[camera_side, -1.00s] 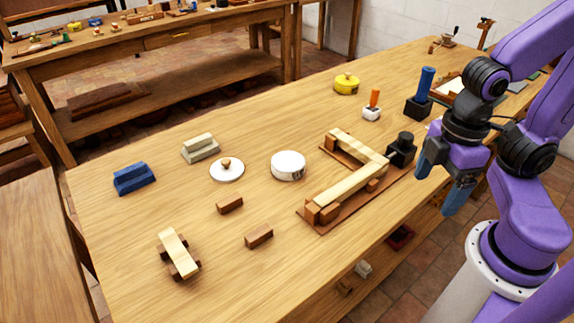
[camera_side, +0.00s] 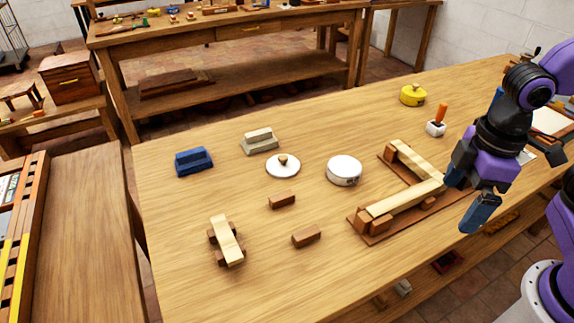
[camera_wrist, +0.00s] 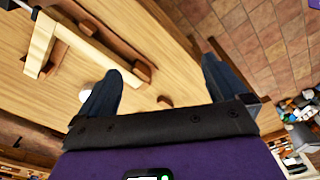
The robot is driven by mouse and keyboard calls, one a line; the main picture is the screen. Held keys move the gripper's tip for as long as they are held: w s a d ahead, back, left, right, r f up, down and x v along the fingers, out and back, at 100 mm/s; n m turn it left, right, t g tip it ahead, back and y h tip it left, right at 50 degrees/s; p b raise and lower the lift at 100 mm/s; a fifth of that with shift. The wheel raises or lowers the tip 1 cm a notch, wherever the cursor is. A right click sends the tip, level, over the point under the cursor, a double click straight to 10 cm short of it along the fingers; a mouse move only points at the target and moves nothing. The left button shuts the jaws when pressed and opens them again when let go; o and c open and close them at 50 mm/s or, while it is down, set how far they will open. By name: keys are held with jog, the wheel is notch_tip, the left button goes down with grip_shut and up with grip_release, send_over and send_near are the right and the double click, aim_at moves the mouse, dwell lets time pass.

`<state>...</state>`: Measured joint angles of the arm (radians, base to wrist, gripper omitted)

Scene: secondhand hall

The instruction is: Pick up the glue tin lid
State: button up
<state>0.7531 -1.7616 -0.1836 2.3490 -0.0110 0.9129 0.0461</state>
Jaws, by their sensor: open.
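The glue tin lid appears to be a flat white disc (camera_side: 283,170) with a brown wooden knob, lying on the bench in the side view. A round white tin (camera_side: 344,172) stands to its right, apart from it. My gripper (camera_side: 468,197) is open and empty at the bench's right front edge, well to the right of the lid. In the wrist view my two fingers (camera_wrist: 163,72) are spread, with bench and floor tiles behind them. A white patch (camera_wrist: 92,97) shows partly behind the left finger; I cannot tell whether it is tin or lid.
A wooden frame of pale bars (camera_side: 405,198) on a brown board lies between my gripper and the tin. A blue block (camera_side: 193,161), a grey block (camera_side: 260,141) and small brown blocks (camera_side: 306,236) surround the lid. A yellow pot (camera_side: 413,95) stands farther back.

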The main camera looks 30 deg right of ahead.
jog(key=w+a+r+m+t, duration=0.1)
jog(key=w+a+m, duration=0.1)
jog(key=w+a, duration=0.5)
jog(key=w+a+r+m, duration=0.1)
jog(key=w+a+m, duration=0.15)
jog(key=w, duration=0.85)
jog(key=m+t, duration=0.1)
jog(key=m, duration=0.4)
send_near(284, 157)
jog(key=shift+n, duration=0.25)
jog(key=x, duration=0.4)
jog(key=shift+s+d+f, duration=0.1)
jog(key=shift+s+f, duration=0.15)
jog(key=shift+f, duration=0.05)
jog(key=shift+t, duration=0.3)
jog(key=shift+x, duration=2.75)
jog(key=shift+w, duration=0.1)
jog(key=c, duration=0.7)
